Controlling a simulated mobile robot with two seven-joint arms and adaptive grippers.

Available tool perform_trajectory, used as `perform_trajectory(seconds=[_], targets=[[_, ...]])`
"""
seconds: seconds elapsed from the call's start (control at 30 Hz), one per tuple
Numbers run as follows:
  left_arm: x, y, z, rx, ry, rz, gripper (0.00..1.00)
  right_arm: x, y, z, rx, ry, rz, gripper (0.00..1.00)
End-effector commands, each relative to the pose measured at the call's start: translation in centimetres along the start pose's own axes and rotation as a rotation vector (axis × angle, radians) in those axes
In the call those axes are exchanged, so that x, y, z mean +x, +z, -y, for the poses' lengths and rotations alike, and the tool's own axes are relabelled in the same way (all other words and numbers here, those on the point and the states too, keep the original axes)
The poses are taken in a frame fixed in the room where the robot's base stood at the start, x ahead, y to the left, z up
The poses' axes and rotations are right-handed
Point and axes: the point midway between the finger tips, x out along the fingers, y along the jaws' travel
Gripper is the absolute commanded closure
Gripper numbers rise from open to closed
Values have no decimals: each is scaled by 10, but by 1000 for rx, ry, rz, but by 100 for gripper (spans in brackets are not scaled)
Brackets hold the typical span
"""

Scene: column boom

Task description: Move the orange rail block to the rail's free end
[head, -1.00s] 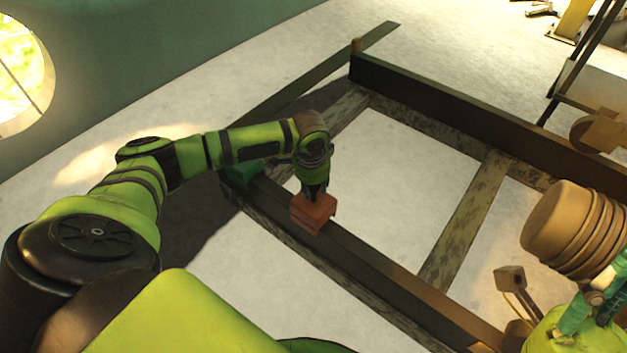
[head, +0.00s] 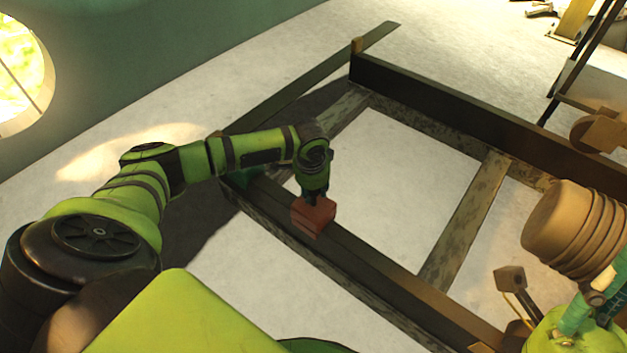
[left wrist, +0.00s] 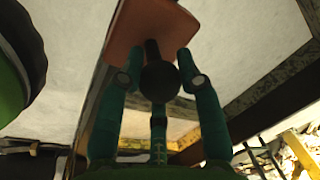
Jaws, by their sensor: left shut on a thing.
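The orange rail block (head: 312,217) sits on the near dark rail (head: 390,284), toward the rail's left part. My left gripper (head: 314,195) is above it, shut on its knob. In the left wrist view, the block (left wrist: 150,24) shows at the top, and its dark round knob (left wrist: 159,80) lies between the fingers of my left gripper (left wrist: 157,78). The underside of the block is hidden. Teal fingers of my right gripper (head: 594,300) show in part at the lower right; whether they are open is unclear.
A second dark rail (head: 450,112) runs along the far side, joined by a mottled crossbar (head: 465,220). A ribbed tan cylinder (head: 570,230) stands at the right. A small tan block (head: 485,346) is at the near rail's lower right end. The rail between is clear.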

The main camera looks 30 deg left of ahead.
Motion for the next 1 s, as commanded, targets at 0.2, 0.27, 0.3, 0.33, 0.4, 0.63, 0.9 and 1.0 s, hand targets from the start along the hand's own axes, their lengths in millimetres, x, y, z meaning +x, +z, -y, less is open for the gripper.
perform_trajectory(seconds=[0.2, 0.27, 0.3, 0.33, 0.4, 0.63, 0.9, 1.0], targets=[[-2, -2, 1, -1, -3, -6, 100, 0, 0, 0, 0, 0, 0, 60], [-2, -2, 1, -1, -2, -6, 61, 0, 0, 0, 0, 0, 0, 60], [-2, -2, 1, -1, -2, -6, 45, 0, 0, 0, 0, 0, 0, 60], [-2, -2, 1, -1, -2, -5, 37, 0, 0, 0, 0, 0, 0, 60], [-2, -2, 1, -1, -2, -4, 37, 0, 0, 0, 0, 0, 0, 60], [1, 1, -1, 0, 2, 4, 37, 0, 0, 0, 0, 0, 0, 60], [-29, 0, 0, 1, -1, -3, 37, 0, 0, 0, 0, 0, 0, 60], [-51, -1, 0, 2, -2, -5, 37, 0, 0, 0, 0, 0, 0, 60]])
